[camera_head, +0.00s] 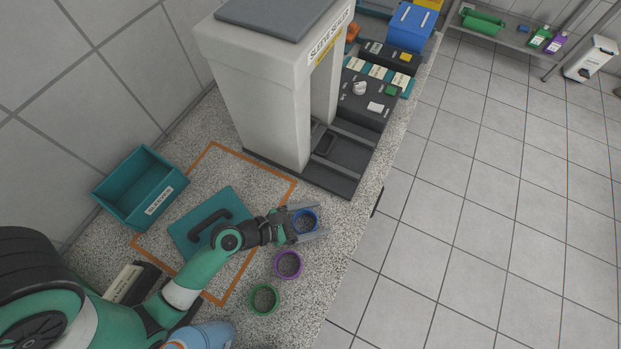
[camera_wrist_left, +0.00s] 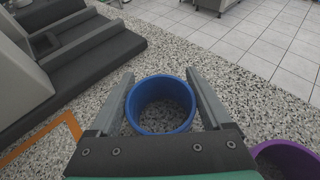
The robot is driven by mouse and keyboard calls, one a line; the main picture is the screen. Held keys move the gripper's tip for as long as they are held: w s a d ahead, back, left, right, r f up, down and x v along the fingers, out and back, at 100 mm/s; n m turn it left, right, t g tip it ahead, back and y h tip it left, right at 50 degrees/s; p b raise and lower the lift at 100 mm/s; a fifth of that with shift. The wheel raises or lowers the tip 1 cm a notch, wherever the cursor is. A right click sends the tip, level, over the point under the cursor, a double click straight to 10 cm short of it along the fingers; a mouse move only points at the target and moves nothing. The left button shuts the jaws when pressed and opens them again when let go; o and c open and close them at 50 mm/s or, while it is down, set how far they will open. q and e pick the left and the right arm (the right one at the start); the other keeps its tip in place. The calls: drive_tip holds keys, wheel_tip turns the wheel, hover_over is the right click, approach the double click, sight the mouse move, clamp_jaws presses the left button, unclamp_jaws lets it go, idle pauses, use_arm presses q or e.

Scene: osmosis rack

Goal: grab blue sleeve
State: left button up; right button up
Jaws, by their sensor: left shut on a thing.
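The blue sleeve (camera_head: 305,211) is a short open ring standing upright at the right of the speckled counter, in front of the sleeve sealer. My left gripper (camera_head: 319,221) has one finger on each side of it and is shut on it. The left wrist view shows the blue sleeve (camera_wrist_left: 162,90) between the two fingers, with the counter visible through its opening. Whether it is lifted off the counter I cannot tell. My right gripper is not in view.
A purple sleeve (camera_head: 277,264) and a green sleeve (camera_head: 254,299) stand nearby. The sleeve sealer (camera_head: 260,95) rises behind. A teal bin (camera_head: 133,207) and a teal plate with a black handle (camera_head: 183,233) are to the left. The counter's edge is close on the right.

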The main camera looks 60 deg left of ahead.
use_arm(q)
wheel_tip(320, 180, up, 3)
drive_tip(key=shift+r+p, duration=0.1)
drive_tip(key=shift+p, duration=1.15)
drive_tip(key=s+r+p, duration=0.1)
drive_tip(key=r, duration=0.1)
drive_tip(key=s+d+r+p, duration=0.1)
drive_tip(key=s+r+p, duration=0.1)
drive_tip(key=s+d+r+p, duration=0.1)
drive_tip(key=r, duration=0.1)
drive_tip(key=shift+s+r, duration=0.2)
drive_tip(key=shift+s, duration=0.05)
drive_tip(key=s+d+r+p, duration=0.3)
drive_tip(key=s+p, duration=0.2)
drive_tip(key=s, duration=0.3)
drive_tip(key=shift+s+d+r, duration=0.2)
